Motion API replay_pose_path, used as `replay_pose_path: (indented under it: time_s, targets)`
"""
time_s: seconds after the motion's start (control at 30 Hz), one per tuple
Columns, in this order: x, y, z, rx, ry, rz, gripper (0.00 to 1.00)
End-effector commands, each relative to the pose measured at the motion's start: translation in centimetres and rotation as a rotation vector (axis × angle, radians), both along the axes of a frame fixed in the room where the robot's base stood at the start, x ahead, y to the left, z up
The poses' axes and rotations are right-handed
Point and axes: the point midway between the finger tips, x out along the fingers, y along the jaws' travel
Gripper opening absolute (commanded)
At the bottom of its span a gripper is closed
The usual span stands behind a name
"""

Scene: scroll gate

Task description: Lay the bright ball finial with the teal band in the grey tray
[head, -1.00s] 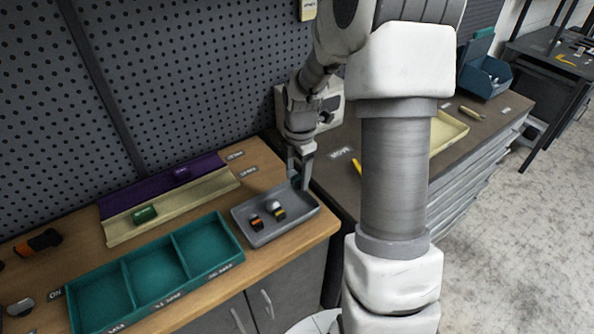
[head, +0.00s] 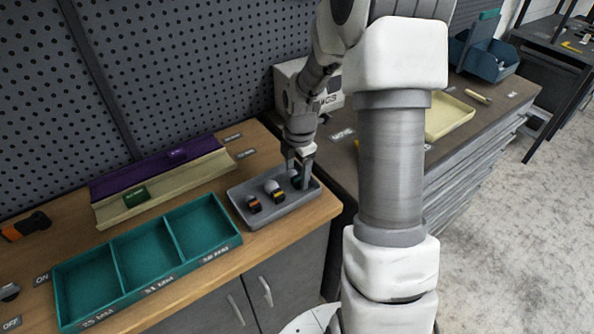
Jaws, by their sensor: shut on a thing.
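My gripper (head: 300,169) points down over the right end of the grey tray (head: 268,225). It is shut on a small piece with a teal-green part (head: 294,180), taken to be the ball finial with the teal band. The fingers hide much of it, and its ball is hard to make out. The held piece is low, within the tray's outline; I cannot tell whether it touches the floor. In the tray to its left lie a bright finial with a yellow band (head: 275,191) and a finial with an orange band (head: 253,204).
A teal tray with three compartments (head: 148,258) stands at the front left. Behind it are a cream rail (head: 178,182) with a green block (head: 136,197) and a purple rail (head: 125,181). A pale yellow tray (head: 450,118) is on the dark bench at right.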

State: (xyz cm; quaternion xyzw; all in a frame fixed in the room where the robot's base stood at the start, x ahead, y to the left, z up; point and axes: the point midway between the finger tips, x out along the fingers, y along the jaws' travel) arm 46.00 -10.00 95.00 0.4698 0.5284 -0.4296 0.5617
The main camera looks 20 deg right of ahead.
Motion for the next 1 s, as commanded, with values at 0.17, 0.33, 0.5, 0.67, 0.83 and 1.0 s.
replay_pose_path:
  time_s: [0.17,0.33,0.5,0.67,0.83,1.0]
  targets:
    - [0.0,0.0,0.1,0.000,-0.001,0.000,0.00]
    - [0.0,0.0,-0.1,0.000,-0.001,0.000,0.00]
    - [0.0,0.0,-0.4,0.000,-0.001,0.000,0.00]
    - [0.0,0.0,-0.6,0.000,-0.001,0.000,0.00]
    - [0.0,0.0,-0.9,0.000,-0.001,0.000,0.00]
    - [0.0,0.0,-1.1,0.000,-0.001,-0.001,0.71]
